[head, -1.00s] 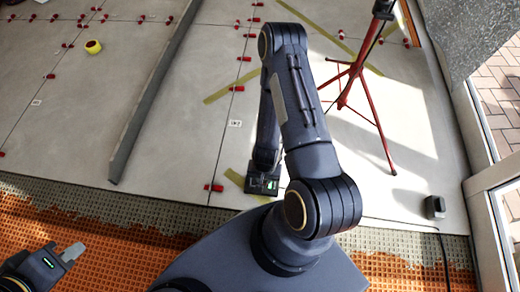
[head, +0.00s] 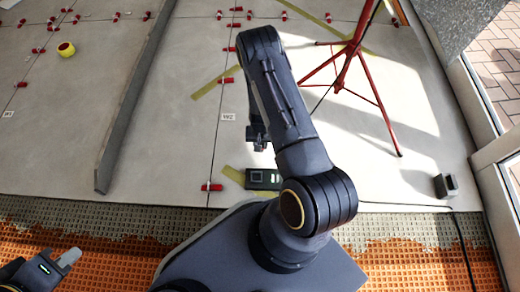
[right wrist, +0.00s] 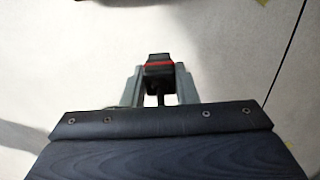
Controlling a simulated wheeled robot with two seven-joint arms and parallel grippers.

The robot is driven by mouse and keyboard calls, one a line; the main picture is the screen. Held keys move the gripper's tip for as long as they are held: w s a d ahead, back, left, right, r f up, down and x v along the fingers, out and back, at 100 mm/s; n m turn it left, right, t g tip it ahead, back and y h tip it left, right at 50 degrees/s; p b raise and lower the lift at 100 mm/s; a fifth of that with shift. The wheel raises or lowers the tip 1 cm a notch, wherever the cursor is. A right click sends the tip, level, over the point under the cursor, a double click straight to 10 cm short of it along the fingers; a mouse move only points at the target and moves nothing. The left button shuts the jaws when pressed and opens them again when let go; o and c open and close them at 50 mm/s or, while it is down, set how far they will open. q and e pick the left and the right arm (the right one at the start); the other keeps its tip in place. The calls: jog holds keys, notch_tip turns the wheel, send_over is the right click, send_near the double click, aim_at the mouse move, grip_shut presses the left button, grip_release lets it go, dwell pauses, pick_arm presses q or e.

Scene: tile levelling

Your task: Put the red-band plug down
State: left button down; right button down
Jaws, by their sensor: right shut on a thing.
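The red-band plug (right wrist: 159,66) is a small dark piece with a red stripe, seen in the right wrist view. It sits between the two grey fingers of my right gripper (right wrist: 158,88), which is shut on it. Pale floor shows behind the plug; I cannot tell its height. In the head view my right gripper (head: 259,143) is mostly hidden by its own arm, over the grey tiles, and the plug cannot be made out. My left gripper (head: 70,258) is at the lower left over the orange mat, with no object visible in it; its finger gap is unclear.
A dark green box (head: 263,179) lies on the tiles near my right gripper, beside a red clip (head: 211,187). A long grey bar (head: 135,100) lies to the left, with a yellow roll (head: 66,49) beyond. A red tripod (head: 354,52) and black block (head: 446,186) stand right.

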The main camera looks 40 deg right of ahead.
jog(key=shift+w+d+f+b, duration=0.15)
jog(key=shift+w+f+b, duration=0.2)
jog(key=shift+f, duration=0.2)
notch_tip(320, 180, down, 3)
jog(key=shift+w+f+b, duration=0.1)
jog(key=shift+f+b, duration=0.05)
jog(key=shift+b, duration=0.6)
jog(key=c, duration=1.1)
grip_release()
